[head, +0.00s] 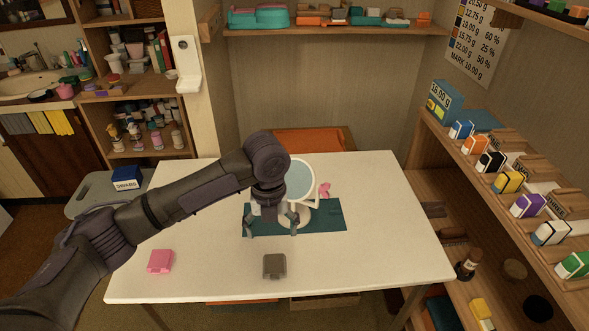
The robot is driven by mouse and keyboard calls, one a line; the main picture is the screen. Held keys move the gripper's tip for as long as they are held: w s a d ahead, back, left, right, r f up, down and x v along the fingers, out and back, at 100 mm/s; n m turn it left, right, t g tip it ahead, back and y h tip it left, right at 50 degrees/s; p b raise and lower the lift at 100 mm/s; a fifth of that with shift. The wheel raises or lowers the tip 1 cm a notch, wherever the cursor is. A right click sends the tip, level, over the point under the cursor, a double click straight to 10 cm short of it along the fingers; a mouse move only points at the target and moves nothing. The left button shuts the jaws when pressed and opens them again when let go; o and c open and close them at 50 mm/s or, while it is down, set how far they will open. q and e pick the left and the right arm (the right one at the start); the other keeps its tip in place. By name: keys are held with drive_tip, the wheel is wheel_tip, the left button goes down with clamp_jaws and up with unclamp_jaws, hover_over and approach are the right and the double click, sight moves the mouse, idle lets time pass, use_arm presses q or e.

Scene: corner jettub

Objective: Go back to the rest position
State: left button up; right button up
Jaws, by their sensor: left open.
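My left gripper (271,222) is open, its fingers pointing down over the teal mat (329,216) on the white table (376,253). No object shows between its fingers. My left arm comes in from the left and reaches across the table. A white round tub-like object (311,190) with a pale blue inside stands on the mat, just behind and to the right of the gripper, and is partly hidden by it. My right gripper does not show.
A pink block (160,261) and a grey block (274,266) lie near the table's front. A small pink piece (324,190) is by the tub. Shelves with small coloured boxes (490,161) line the right side. The table's right part is clear.

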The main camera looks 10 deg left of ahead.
use_arm(q)
drive_tip(key=s+d+f+n+h, duration=0.1)
drive_tip(key=s+d+f+n, duration=0.1)
drive_tip(key=s+d, duration=0.1)
drive_tip(key=s+d+f+n, duration=0.2)
drive_tip(key=f, duration=0.1)
drive_tip(key=shift+s+d+f+h, duration=0.2)
drive_tip(key=shift+s+d+h, duration=0.2)
drive_tip(key=s+d+f+n+t+h, duration=0.2)
drive_tip(key=s+f+n, duration=0.1)
drive_tip(key=s+n, duration=0.4)
drive_tip(key=s+a+f+n+t+y, duration=0.25)
drive_tip(key=s+a+n, duration=1)
drive_tip(key=n, duration=0.75)
wheel_tip(320, 180, down, 24)
drive_tip(key=g+y, duration=0.1)
drive_tip(key=g, duration=0.1)
drive_tip(key=s+a+f, duration=0.2)
drive_tip(key=s+f, duration=0.6)
drive_tip(key=s, duration=0.1)
drive_tip(key=s+a+f+g, duration=0.1)
drive_tip(key=s+a+f, duration=0.1)
drive_tip(key=s+f, duration=0.7)
drive_tip(key=shift+m+p, duration=0.3)
